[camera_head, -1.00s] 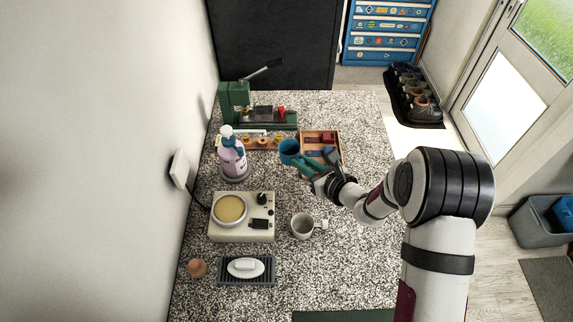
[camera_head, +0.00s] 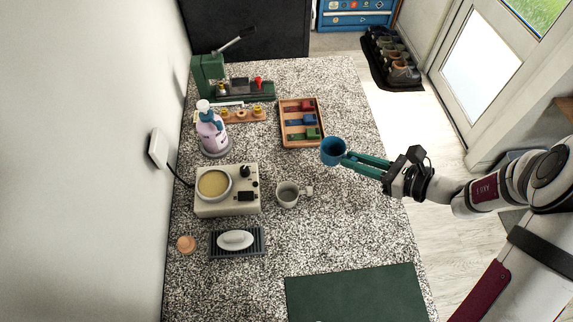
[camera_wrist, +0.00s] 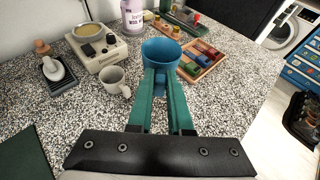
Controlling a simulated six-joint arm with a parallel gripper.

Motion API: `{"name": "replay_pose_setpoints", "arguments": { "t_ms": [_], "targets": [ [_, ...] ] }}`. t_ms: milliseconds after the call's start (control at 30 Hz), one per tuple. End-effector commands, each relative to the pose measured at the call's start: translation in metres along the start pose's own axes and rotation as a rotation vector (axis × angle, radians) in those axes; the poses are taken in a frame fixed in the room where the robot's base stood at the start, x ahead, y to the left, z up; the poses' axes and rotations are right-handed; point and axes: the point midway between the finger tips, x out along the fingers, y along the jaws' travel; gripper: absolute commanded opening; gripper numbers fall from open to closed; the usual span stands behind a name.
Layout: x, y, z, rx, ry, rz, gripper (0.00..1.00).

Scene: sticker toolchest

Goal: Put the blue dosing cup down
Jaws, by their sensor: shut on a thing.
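The blue dosing cup (camera_head: 333,151) is held upright, or nearly so, at the tips of my gripper (camera_head: 346,157). It appears to be above the speckled countertop (camera_head: 350,210), but its exact height is hard to tell. In the wrist view the cup (camera_wrist: 161,62) sits between the far ends of the green fingers of my gripper (camera_wrist: 162,85), with its open mouth showing. The fingers are shut on the cup's near side. The cup's base is hidden in the wrist view.
A wooden tray (camera_head: 302,144) with coloured blocks lies just behind and left of the cup. A dark green mat (camera_head: 355,295) lies at the front. The counter between cup and mat is clear.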

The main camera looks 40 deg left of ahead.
Motion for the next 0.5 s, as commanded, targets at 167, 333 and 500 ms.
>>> {"name": "replay_pose_setpoints", "arguments": {
  "t_ms": [167,333,500],
  "targets": [
    [0.018,0.007,-0.005,0.000,0.000,0.010,0.00],
    [0.057,0.016,-0.011,0.000,0.002,0.011,0.00],
    [0.102,0.027,-0.019,0.000,0.002,0.010,0.00]
  ]
}}
